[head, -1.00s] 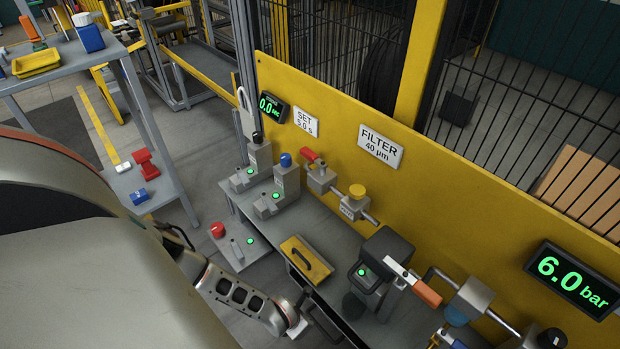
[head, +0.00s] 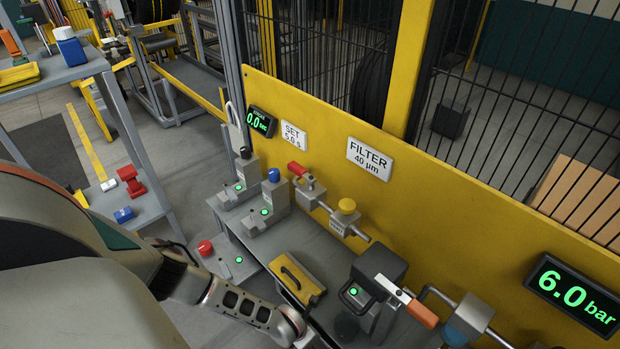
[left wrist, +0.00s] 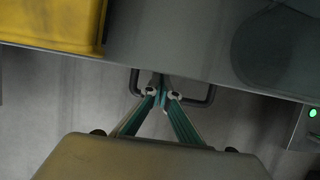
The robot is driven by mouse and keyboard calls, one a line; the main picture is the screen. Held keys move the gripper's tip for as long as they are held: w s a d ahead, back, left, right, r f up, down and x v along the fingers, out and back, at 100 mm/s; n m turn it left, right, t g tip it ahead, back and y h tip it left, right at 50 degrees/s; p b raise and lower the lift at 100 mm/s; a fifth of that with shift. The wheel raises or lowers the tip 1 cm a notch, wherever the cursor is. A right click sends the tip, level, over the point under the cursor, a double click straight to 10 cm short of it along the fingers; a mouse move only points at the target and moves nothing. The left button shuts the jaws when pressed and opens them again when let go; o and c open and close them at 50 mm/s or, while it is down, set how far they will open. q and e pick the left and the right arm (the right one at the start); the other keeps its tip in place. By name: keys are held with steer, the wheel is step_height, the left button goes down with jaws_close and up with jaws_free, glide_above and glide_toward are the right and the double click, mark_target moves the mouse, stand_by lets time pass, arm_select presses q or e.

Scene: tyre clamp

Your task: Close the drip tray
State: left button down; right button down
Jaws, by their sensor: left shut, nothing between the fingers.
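The drip tray's dark U-shaped handle (left wrist: 211,95) sticks out from under the grey bench edge in the left wrist view. How far the tray itself stands out cannot be told; its body is hidden under the bench. My left gripper (left wrist: 163,92) is shut and empty. Its fingertips are at the middle of the handle, between its two side legs, close to the bench edge. Whether they touch it is unclear. In the head view my left wrist covers the handle and the fingers. My right gripper is in neither view.
A panel with a red button (head: 205,247) is at left. The yellow wall (head: 450,190) closes off the back.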

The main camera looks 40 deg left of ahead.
arm_select(q)
steer(key=v, duration=1.1)
steer(key=shift+w+r, duration=0.25)
steer(key=shift+r, duration=0.2)
